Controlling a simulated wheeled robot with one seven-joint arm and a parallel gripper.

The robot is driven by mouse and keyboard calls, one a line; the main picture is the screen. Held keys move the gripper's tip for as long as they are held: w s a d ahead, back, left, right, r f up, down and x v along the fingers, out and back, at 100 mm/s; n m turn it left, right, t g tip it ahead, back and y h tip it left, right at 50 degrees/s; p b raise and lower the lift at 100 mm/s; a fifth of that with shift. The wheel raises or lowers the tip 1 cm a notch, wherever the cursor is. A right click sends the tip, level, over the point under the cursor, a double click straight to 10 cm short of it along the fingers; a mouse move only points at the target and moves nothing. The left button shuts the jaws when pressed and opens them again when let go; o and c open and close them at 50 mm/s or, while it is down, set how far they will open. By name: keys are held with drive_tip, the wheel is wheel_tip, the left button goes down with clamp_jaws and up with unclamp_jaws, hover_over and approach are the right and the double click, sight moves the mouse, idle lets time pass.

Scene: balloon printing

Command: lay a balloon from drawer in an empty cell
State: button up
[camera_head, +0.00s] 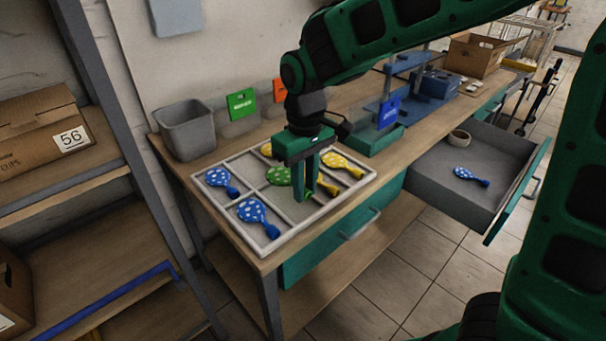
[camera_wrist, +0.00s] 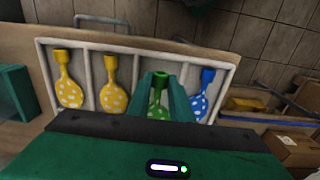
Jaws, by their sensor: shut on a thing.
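My gripper (camera_head: 306,192) is over the white divided tray (camera_head: 268,243), shut on the neck of a green spotted balloon (camera_head: 279,175). The wrist view shows the green balloon (camera_wrist: 157,105) between the fingers, over a cell between a yellow balloon (camera_wrist: 113,95) and a blue balloon (camera_wrist: 202,98). I cannot tell whether it touches the cell floor. Other tray cells hold blue balloons (camera_head: 221,181) and yellow balloons (camera_head: 343,163). The gripper hides part of the tray. The open drawer (camera_head: 418,178) at right holds another blue balloon (camera_head: 470,177).
A grey bin (camera_head: 187,130) stands behind the tray. Green and orange signs (camera_head: 241,104) stand along the wall, and a blue press-like device (camera_head: 400,85) is farther along the workbench. A shelf with boxes (camera_head: 45,135) is at left.

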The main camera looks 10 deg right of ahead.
drive_tip(key=shift+s+f, duration=0.1)
drive_tip(key=shift+f, duration=2.2)
drive_tip(key=o, duration=0.9)
drive_tip(key=shift+c, duration=0.2)
drive_tip(key=shift+r, duration=0.1)
drive_tip(key=shift+r, duration=4.95)
